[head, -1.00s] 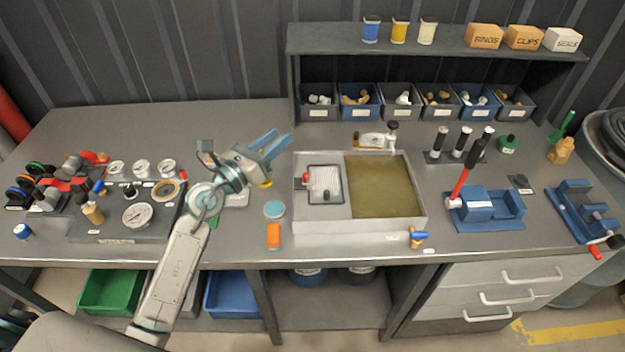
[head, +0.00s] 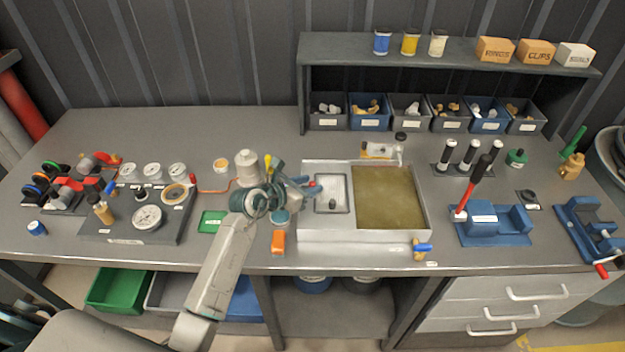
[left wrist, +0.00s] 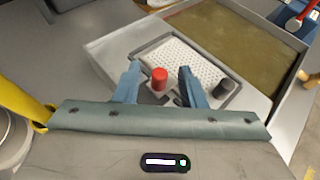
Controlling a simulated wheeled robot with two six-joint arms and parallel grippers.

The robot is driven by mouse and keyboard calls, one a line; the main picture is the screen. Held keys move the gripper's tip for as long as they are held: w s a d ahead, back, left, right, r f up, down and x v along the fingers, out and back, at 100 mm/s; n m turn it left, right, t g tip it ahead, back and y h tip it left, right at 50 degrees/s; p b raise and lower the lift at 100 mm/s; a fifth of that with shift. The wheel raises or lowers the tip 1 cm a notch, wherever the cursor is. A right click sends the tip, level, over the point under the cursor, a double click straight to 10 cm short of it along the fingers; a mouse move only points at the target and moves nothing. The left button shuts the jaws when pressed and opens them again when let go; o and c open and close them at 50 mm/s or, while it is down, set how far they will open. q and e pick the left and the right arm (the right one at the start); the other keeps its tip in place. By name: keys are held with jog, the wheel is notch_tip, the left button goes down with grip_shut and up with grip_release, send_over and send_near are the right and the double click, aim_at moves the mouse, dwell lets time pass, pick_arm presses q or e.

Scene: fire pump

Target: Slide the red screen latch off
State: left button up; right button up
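The red screen latch (left wrist: 159,78) is a small red knob at the near edge of a white perforated screen (left wrist: 187,60) in the metal tray. In the left wrist view it stands between the two blue fingers of my left gripper (left wrist: 158,86), which is open, with a gap on both sides of it. In the head view my left gripper (head: 308,189) reaches the tray's left side, and the red latch (head: 312,184) shows only in part beside the fingers. A dark knob (left wrist: 224,89) stands at the screen's right corner. My right gripper is not in view.
The tray's right part holds murky brownish liquid (head: 388,197). A grey-white canister (head: 247,168) stands left of the tray behind my arm. An orange block (head: 278,242) and a teal round tin (head: 281,218) lie left of the tray. A blue-handled valve (head: 422,247) sits at its front right.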

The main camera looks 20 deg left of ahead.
pick_arm(q)
jog(key=shift+x, duration=0.95)
grip_shut()
jog(key=shift+s+a, duration=0.25)
jog(key=shift+a, duration=0.65)
jog(key=shift+c, duration=1.8)
grip_release()
jog(key=o, duration=0.4)
jog(key=shift+c, duration=0.2)
jog(key=shift+a, duration=0.2)
jog(key=shift+s, duration=0.15)
